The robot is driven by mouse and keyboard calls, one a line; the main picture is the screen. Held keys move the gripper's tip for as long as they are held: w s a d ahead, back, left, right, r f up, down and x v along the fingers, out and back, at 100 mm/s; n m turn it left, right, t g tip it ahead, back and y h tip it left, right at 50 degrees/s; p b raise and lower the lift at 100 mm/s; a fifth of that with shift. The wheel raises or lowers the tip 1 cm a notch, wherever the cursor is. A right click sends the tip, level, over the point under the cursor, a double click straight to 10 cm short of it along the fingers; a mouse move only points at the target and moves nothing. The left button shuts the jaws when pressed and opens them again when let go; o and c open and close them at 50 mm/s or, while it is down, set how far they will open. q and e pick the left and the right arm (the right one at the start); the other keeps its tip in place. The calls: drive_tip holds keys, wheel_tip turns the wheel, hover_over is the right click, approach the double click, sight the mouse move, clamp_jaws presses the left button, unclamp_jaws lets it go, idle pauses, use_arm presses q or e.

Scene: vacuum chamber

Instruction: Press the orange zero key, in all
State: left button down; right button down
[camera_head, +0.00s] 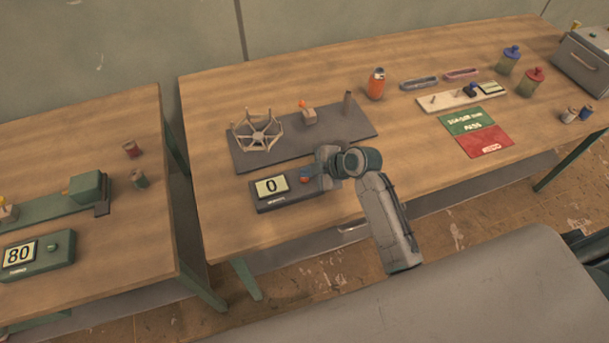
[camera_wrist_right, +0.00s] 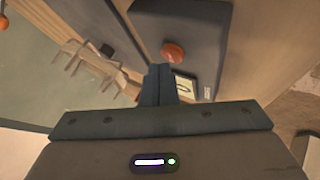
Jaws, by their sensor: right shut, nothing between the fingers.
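The orange zero key (camera_head: 305,180) sits on the right part of a dark box whose display (camera_head: 271,186) reads 0. The key also shows in the right wrist view (camera_wrist_right: 173,52) as a round orange button, with the box (camera_wrist_right: 200,22) around it. My right gripper (camera_head: 318,172) is over the right end of the box, close beside the key, and partly hides that end. In the right wrist view its fingers (camera_wrist_right: 160,70) are shut and empty, with their tips just short of the key in the picture. I cannot tell their height above it. My left gripper is not in view.
A dark mat (camera_head: 350,122) behind the box holds a spoked wheel (camera_head: 257,132), a small block with an orange knob (camera_head: 310,115) and a post. An orange bottle (camera_head: 376,84) stands farther back. Another table at left holds a green box (camera_head: 36,254) reading 80.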

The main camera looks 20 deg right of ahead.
sight(308, 179)
drive_tip(key=shift+r, duration=0.35)
wheel_tip(308, 179, up, 5)
drive_tip(key=p, duration=0.4)
drive_tip(key=shift+s, duration=0.1)
idle(0.8)
